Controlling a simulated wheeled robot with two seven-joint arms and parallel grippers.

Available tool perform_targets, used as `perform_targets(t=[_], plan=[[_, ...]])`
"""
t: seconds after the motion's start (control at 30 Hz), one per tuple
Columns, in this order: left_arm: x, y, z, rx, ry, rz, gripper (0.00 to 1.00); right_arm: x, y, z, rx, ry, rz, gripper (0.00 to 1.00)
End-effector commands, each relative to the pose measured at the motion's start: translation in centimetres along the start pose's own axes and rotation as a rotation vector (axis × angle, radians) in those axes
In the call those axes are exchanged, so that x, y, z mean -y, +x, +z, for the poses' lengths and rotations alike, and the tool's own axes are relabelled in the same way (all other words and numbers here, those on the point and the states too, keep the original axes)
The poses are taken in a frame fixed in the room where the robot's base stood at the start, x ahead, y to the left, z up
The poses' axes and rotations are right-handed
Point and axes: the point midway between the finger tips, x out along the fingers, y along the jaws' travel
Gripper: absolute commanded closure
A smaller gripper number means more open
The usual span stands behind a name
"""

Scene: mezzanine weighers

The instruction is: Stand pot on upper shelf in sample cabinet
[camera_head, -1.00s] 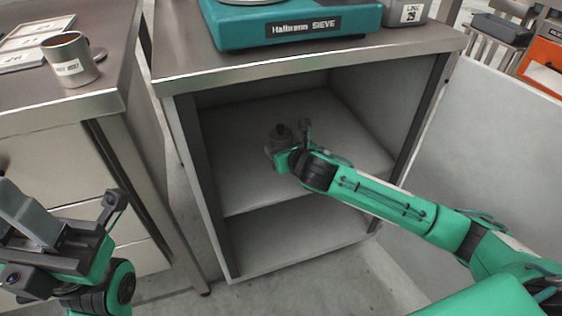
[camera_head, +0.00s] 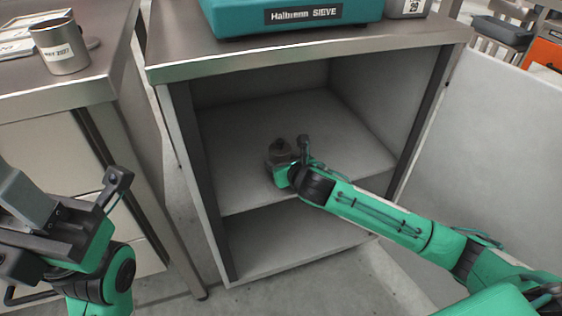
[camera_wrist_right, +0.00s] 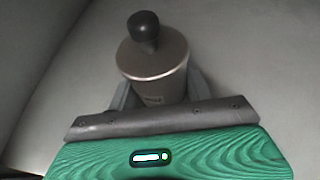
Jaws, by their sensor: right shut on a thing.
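The pot (camera_wrist_right: 153,60) is a metal cylinder with a flat lid and a round black knob, standing upright in the right wrist view. In the head view the pot (camera_head: 280,150) shows small and dark inside the open cabinet (camera_head: 182,150), over the upper shelf (camera_head: 240,185). My right gripper (camera_head: 281,166) reaches in from the front and is shut on the pot; its fingers show on both sides of the pot's lower body. Whether the pot's base touches the shelf is hidden. My left gripper (camera_head: 30,225) is at the left, outside the cabinet; its fingertips are not clear.
A teal sieve machine (camera_head: 290,15) and a labelled grey container (camera_head: 408,8) stand on the cabinet top. A metal mug (camera_head: 62,48) is on the left counter (camera_head: 60,95). The upper shelf is bare around the pot. A lower shelf (camera_head: 290,240) is empty.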

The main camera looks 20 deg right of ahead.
Motion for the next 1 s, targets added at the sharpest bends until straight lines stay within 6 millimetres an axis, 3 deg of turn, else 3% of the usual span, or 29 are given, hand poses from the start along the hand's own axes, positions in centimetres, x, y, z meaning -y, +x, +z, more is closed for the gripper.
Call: perform_targets(t=[0.03, 0.13, 0.57, 1.0], plan=[[0.1, 0.0, 0.0, 0.002, 0.001, -0.001, 0.68, 0.0, 0.0, -0.1, -0.001, 0.000, 0.000, 0.47], [0.1, -0.1, 0.0, 0.001, 0.001, -0.002, 0.68, 0.0, 0.0, -0.1, -0.001, 0.000, 0.000, 0.27], [0.0, 0.5, 0.0, -0.002, 0.000, 0.001, 0.68, 0.0, -0.5, 0.2, -0.002, -0.001, -0.001, 0.27], [2.3, -1.0, -0.3, 0.084, 0.071, -0.037, 0.68, 0.0, -5.1, 0.5, -0.003, -0.002, 0.000, 0.27]])
